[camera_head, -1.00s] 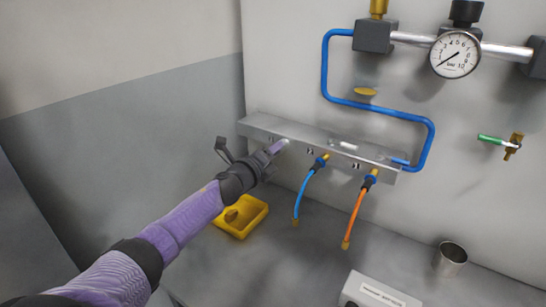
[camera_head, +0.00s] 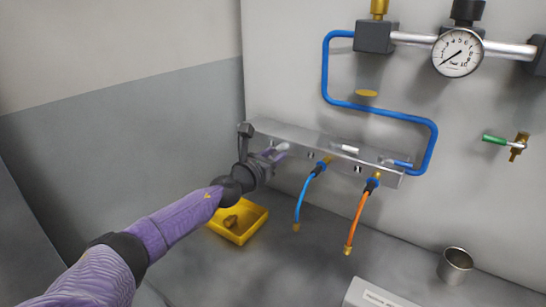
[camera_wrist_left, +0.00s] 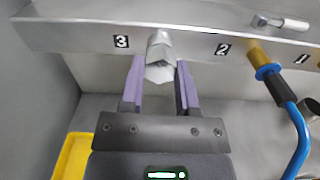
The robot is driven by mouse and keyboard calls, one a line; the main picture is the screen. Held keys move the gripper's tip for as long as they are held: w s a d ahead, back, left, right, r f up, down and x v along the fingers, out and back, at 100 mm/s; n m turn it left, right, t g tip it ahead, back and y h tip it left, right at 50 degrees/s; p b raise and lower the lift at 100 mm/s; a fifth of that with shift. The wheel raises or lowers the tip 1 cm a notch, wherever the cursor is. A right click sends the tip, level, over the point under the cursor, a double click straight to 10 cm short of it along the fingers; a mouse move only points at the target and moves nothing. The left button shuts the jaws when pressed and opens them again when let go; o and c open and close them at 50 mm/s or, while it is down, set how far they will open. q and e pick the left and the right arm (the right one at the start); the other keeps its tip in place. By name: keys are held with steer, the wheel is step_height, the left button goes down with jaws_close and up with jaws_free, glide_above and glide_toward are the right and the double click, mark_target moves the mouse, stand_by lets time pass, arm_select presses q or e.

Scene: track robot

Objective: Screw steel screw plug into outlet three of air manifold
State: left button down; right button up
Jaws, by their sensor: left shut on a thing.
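The steel screw plug (camera_wrist_left: 159,68) shows in the left wrist view as a grey hexagonal piece between the two purple fingers. My left gripper (camera_wrist_left: 160,78) is shut on it; in the head view the gripper (camera_head: 276,153) is at the left end of the air manifold (camera_head: 320,143). The plug's far end meets the manifold's front face just right of the label 3 (camera_wrist_left: 121,41), at outlet three. The plug hides the outlet, so thread depth cannot be told. My right gripper is not in view.
A blue hose (camera_head: 307,190) and an orange hose (camera_head: 357,218) hang from the other outlets. A yellow tray (camera_head: 262,213) holding a brass-coloured piece stands below my left gripper. A lever valve (camera_head: 345,149) sits on the manifold's top. A metal cup (camera_head: 455,266) stands right.

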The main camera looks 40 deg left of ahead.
arm_select(q)
steer(key=m, duration=0.4)
steer(key=shift+r, duration=0.1)
steer(key=m, duration=0.4)
steer(key=shift+r+p, duration=0.1)
steer(key=shift+p, duration=0.3)
steer(key=m, duration=0.2)
steer(key=shift+m, duration=0.3)
steer(key=shift+f+m, duration=0.2)
steer(key=shift+m, duration=0.4)
steer(key=shift+p, duration=0.35)
